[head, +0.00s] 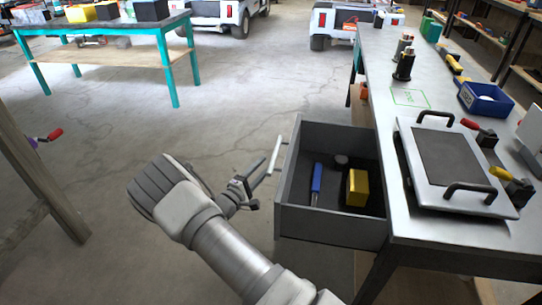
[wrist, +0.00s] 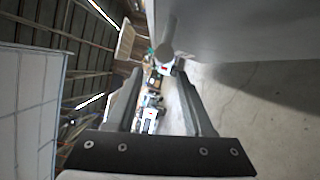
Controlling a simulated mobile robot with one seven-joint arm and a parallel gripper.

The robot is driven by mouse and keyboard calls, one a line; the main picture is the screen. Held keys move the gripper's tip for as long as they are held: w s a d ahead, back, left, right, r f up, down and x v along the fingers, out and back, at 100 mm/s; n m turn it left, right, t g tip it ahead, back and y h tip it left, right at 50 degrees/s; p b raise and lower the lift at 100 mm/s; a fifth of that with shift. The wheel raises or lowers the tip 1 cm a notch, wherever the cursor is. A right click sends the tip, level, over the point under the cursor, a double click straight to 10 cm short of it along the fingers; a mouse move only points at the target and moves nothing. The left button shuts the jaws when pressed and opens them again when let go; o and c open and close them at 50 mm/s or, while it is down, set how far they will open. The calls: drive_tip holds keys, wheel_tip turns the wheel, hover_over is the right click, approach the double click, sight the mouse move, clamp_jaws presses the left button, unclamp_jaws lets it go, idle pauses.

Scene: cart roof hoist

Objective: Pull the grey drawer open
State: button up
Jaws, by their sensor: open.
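The grey drawer (head: 332,228) stands pulled out from under the metal workbench, its inside showing. A blue-handled tool (head: 316,180), a yellow block (head: 357,187) and a dark round item (head: 341,161) lie in it. Its pale bar handle (head: 276,155) sticks out on the left side of the drawer front. My gripper (head: 250,186) is open beside the handle. In the wrist view the handle (wrist: 167,42) shows near the fingertips (wrist: 158,74), close to the drawer front (wrist: 235,28). I cannot tell whether the fingers touch it.
The workbench (head: 377,75) carries a tray-like plate with two black handles (head: 450,160), a blue bin (head: 485,98) and several tools. A teal-legged table (head: 105,29) stands at the back left and a wooden post (head: 40,170) at the left. The floor between is clear.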

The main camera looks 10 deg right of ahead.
drive_tip(key=p+v, duration=0.1)
drive_tip(key=v, duration=0.8)
drive_tip(key=shift+s, duration=0.2)
drive_tip(key=shift+a, duration=0.1)
